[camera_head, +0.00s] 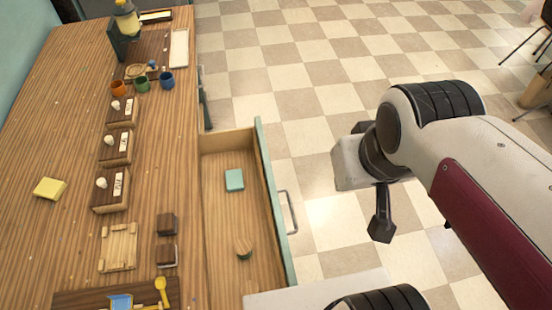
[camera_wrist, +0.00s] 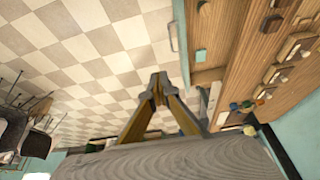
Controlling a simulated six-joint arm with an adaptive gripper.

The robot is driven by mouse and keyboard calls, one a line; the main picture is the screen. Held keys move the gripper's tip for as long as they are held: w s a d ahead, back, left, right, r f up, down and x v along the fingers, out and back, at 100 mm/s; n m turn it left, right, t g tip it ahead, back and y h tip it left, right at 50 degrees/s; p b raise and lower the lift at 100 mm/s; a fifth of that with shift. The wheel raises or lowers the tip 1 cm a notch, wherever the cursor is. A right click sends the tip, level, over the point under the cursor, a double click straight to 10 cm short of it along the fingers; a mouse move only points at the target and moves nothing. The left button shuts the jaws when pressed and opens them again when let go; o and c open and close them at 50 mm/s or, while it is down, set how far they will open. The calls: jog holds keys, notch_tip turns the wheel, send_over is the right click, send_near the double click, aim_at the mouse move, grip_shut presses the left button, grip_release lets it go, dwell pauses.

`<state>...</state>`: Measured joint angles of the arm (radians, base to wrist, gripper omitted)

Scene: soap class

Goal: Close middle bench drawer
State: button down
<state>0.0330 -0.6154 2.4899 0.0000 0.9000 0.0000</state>
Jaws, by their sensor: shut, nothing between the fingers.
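The open bench drawer (camera_head: 215,215) sticks out from the right side of the wooden bench, with a teal front panel (camera_head: 273,195) and a grey bar handle (camera_head: 290,212). Inside it lie a teal block (camera_head: 234,180) and a round wooden piece (camera_head: 244,248). My gripper (camera_head: 381,230) is to the right of the handle, apart from it, over the floor. In the wrist view my gripper (camera_wrist: 157,80) has its fingertips together and empty. The drawer's handle (camera_wrist: 173,37) shows above and right of the fingertips there.
The bench top (camera_head: 70,130) holds wooden boxes with labels (camera_head: 116,146), coloured cups (camera_head: 142,84), a yellow block (camera_head: 49,188) and a yellow spoon (camera_head: 162,290). The checkered floor (camera_head: 300,60) beside the bench is clear. Chairs (camera_wrist: 38,140) stand off to the left in the wrist view.

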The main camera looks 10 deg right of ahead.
jog(key=w+d+f+m+g+y, duration=0.1)
jog(key=w+f+m+g+y, duration=0.1)
jog(key=w+f+m, duration=0.6)
jog(key=w+d+f+m+g+y, duration=0.1)
jog(key=w+f+m, duration=0.8)
jog(key=w+f, duration=1)
jog(key=w+g+y, duration=0.1)
jog(key=w, duration=0.3)
jog(key=shift+w+m+y, duration=0.2)
jog(key=shift+m+y, duration=0.1)
dwell(0.5)
jog(key=a+f, duration=0.7)
jog(key=f, duration=0.2)
jog(key=shift+a, duration=0.35)
